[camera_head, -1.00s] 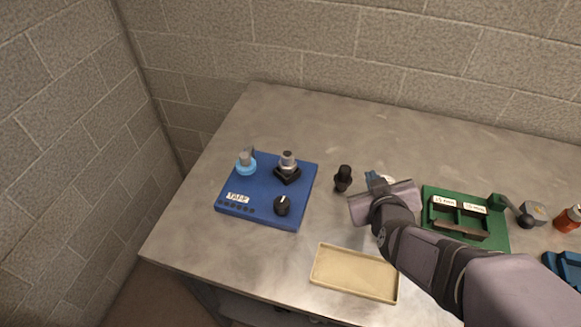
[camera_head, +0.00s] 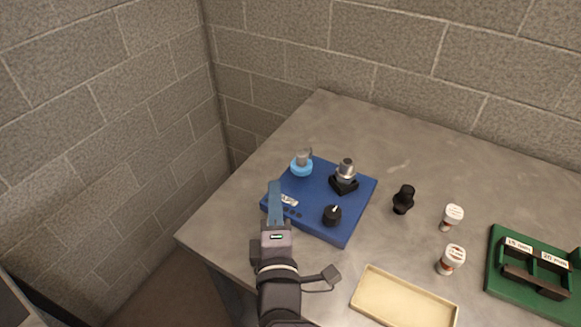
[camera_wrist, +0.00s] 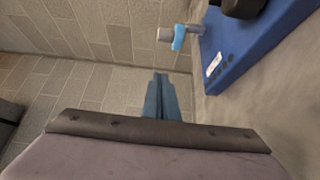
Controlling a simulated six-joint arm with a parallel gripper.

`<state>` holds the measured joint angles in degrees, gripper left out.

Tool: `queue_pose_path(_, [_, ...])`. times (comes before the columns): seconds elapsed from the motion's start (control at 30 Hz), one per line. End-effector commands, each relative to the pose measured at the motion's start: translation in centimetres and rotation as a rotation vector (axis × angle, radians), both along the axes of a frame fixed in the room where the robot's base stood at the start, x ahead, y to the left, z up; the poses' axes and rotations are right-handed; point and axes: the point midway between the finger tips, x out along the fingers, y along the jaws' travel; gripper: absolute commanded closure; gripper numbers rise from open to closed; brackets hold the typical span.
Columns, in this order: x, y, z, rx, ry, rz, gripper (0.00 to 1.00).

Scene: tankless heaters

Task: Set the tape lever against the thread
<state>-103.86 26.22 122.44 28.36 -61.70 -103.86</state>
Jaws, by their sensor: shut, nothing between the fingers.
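A blue board (camera_head: 322,222) lies on the bench and carries a black knob (camera_head: 332,215) with a white pointer. A grey stub with a light-blue ring (camera_head: 301,168) stands at its back left corner, and a grey metal fitting on a black base (camera_head: 345,178) stands at its back right. I cannot tell which part is the tape lever. My gripper (camera_head: 274,184) is shut and empty at the board's left side, hiding part of its label. In the wrist view the closed blue fingers (camera_wrist: 161,80) are apart from the light-blue ring (camera_wrist: 179,40).
A black upright piece (camera_head: 403,199) and two white-capped bottles (camera_head: 453,215) (camera_head: 451,259) stand right of the board. A beige tray (camera_head: 403,298) lies in front. A green labelled holder (camera_head: 497,280) is at the right. Block walls close in the left and back.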

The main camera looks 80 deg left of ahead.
Motion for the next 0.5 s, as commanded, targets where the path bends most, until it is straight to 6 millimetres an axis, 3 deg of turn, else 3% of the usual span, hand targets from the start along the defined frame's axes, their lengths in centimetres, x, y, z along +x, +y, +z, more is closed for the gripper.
queue_pose_path(0.5, [-0.13, 0.30, -0.01, 0.000, -0.008, 0.002, 1.00])
